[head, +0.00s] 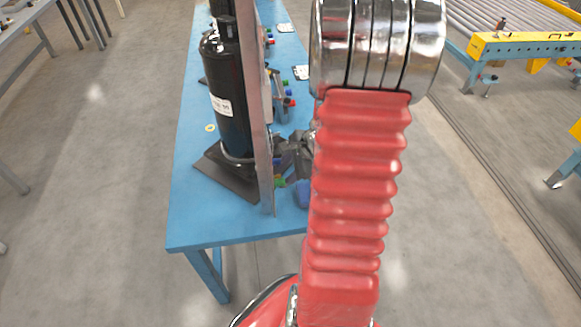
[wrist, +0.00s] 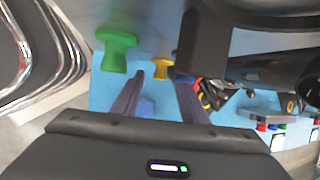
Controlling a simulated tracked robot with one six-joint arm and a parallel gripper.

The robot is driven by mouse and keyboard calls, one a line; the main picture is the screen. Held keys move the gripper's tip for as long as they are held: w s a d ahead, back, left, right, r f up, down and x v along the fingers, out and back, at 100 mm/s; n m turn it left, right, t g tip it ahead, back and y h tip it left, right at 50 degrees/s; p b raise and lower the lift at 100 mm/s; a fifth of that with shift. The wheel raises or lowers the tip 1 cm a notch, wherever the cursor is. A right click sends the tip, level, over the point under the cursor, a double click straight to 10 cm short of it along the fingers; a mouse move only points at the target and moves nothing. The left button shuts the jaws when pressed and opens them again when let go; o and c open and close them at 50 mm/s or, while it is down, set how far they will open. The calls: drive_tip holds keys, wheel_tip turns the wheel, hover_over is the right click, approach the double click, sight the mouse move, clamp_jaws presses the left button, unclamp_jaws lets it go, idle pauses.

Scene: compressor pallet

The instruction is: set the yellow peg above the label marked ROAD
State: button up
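The yellow peg (wrist: 163,68) stands on the blue surface in the wrist view, just beyond the tips of my gripper (wrist: 160,79) and roughly between them. My gripper's two dark fingers are apart, and I see nothing held between the tips. A larger green peg (wrist: 116,45) stands to the left of the yellow one.
In the head view a blue table (head: 190,200) holds a black tank (head: 228,110) and an upright grey post (head: 262,130). Small coloured pieces and cards (head: 301,72) lie along its right side. My red arm hides much of that side.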

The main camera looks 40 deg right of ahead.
drive_tip(key=shift+x, duration=0.95)
drive_tip(key=shift+c, duration=0.4)
clamp_jaws()
